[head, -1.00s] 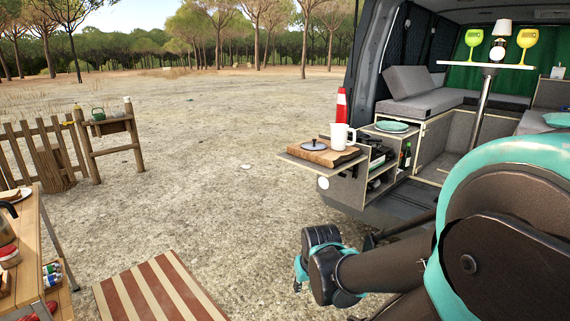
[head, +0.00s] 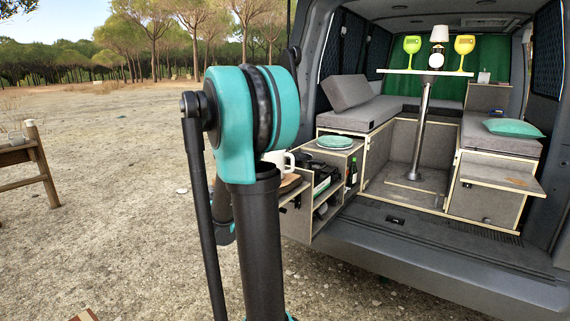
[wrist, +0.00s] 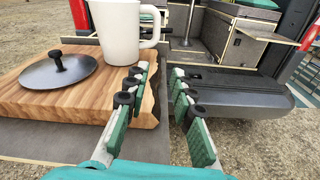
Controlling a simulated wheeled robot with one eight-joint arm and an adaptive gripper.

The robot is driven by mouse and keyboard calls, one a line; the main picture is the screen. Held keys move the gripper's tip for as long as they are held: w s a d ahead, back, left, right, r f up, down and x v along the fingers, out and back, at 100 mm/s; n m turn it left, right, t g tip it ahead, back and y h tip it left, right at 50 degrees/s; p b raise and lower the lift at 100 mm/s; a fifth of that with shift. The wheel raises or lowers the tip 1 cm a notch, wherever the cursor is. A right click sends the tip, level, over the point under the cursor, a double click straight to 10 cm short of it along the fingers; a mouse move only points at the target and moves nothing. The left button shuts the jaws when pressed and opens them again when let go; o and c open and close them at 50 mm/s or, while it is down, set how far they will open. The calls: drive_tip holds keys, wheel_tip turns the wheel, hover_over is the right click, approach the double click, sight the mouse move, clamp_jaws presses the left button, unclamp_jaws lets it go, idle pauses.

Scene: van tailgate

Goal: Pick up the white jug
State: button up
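The white jug (wrist: 116,30) stands upright at the far edge of a wooden board (wrist: 88,118) in the wrist view, its handle to the right and its top cut off by the frame. In the head view only a part of the jug (head: 279,159) shows behind my arm. My gripper (wrist: 163,78) is open and empty, its two fingers apart. It is in front of the jug and to its right, over the board's right edge. The fingers do not touch the jug. My gripper is hidden in the head view.
A dark lid (wrist: 58,70) with a knob lies on the board left of the jug. The board rests on a grey pull-out shelf (wrist: 30,142). Teal plates (head: 334,142) sit on the cabinet behind. The van floor (head: 440,238) is clear.

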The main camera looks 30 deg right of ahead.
drive_tip(key=shift+n+h, duration=0.5)
drive_tip(key=shift+n, duration=0.3)
drive_tip(key=w+d+r, duration=0.2)
drive_tip(key=shift+d, duration=0.4)
approach(292, 161)
drive_tip(key=x, duration=0.3)
drive_tip(key=f+x, duration=0.1)
drive_tip(key=x, duration=0.1)
drive_tip(key=shift+r+x, duration=0.2)
drive_tip(key=shift+x, duration=2.7)
drive_tip(key=shift+w, duration=0.1)
clamp_jaws()
